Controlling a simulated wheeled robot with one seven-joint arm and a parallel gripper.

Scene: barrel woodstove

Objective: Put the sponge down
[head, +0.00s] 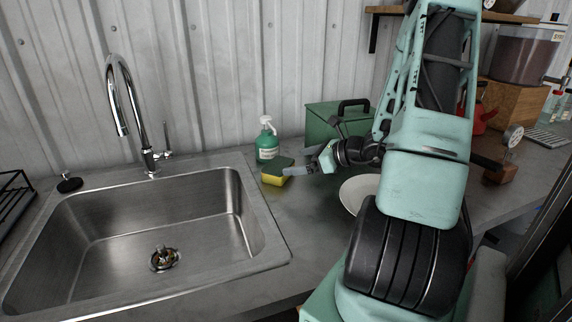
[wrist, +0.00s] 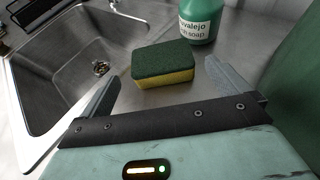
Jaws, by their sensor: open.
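The sponge (head: 277,172) is yellow with a dark green top. It rests on the metal counter just right of the sink, in front of the soap bottle. It also shows in the wrist view (wrist: 163,64), beyond the fingers. My gripper (wrist: 163,82) is open, with one finger on each side of the picture and the sponge ahead of the gap, apart from both fingers. In the head view my gripper (head: 296,170) is just right of the sponge, and part of it is hard to make out.
The steel sink (head: 150,225) with its faucet (head: 135,110) lies left of the sponge. The green soap bottle (head: 267,140) stands close behind it. A green metal box (head: 325,120) stands behind my gripper. A white plate (head: 352,192) lies partly hidden by my arm.

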